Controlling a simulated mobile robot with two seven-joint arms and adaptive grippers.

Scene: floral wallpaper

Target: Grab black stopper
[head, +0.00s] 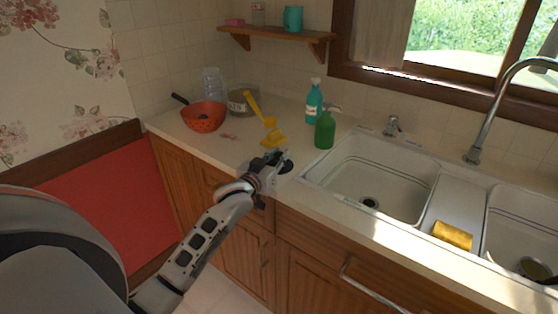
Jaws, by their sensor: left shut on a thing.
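The black stopper (287,167) is a small dark disc at the counter's front edge, left of the sink. My left gripper (277,164) reaches it from the lower left and is shut on it. The fingers hide part of the stopper, and I cannot tell whether it still touches the counter. My right gripper is not in view.
A green bottle (325,130) and a teal bottle (313,102) stand close by to the right.

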